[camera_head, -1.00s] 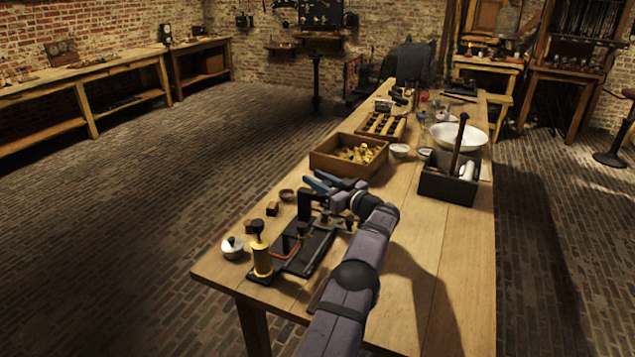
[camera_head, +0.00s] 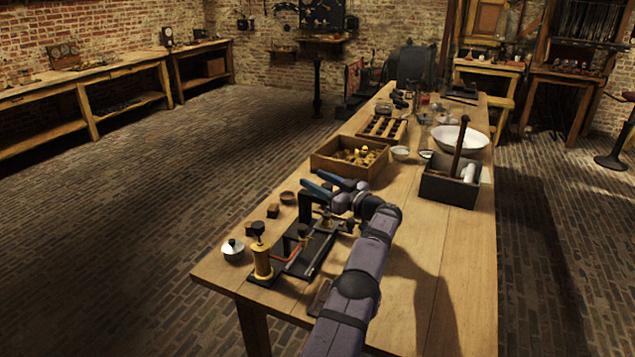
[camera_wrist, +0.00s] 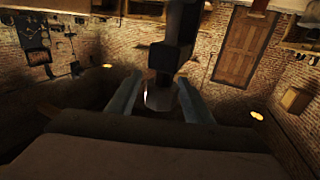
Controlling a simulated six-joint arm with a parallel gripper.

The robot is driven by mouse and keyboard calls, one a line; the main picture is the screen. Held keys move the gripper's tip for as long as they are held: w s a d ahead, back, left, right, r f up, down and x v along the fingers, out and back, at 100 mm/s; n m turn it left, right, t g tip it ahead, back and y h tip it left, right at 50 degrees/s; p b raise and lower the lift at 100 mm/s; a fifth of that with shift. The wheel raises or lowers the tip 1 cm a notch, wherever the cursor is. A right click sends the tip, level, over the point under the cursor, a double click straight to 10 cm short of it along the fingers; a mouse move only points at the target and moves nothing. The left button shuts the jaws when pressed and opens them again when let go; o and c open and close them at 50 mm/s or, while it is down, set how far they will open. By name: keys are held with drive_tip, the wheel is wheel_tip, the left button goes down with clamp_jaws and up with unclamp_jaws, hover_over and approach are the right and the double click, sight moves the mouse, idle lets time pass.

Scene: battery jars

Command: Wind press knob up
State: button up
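The small press stands on a black base (camera_head: 301,256) at the near left part of the table, with a black upright (camera_head: 305,208) at its far end. My gripper (camera_head: 312,179) is above that far end, its two blue fingers spread apart and pointing left. In the wrist view my gripper (camera_wrist: 159,80) has one finger on each side of a dark post with a block (camera_wrist: 168,56) and a shiny round piece (camera_wrist: 160,97). I see no clear contact. I cannot tell which part is the knob; my wrist hides some of the press.
A wooden tray (camera_head: 322,159) of brass parts and a dark box (camera_head: 440,188) stand beyond.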

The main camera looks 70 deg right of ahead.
sight(332, 188)
drive_tip(key=shift+s, duration=0.15)
drive_tip(key=shift+b+v, duration=0.4)
drive_tip(key=shift+v, duration=3.1)
drive_tip(key=shift+r, duration=0.15)
drive_tip(key=w+d+f+m+g+h, duration=0.1)
drive_tip(key=w+d+m+g+h, duration=0.2)
drive_tip(key=w+m+h, duration=0.1)
drive_tip(key=shift+w+d+f+g+h+p, duration=0.3)
drive_tip(key=shift+w+d+f+h, duration=0.1)
drive_tip(key=shift+w+h, duration=0.55)
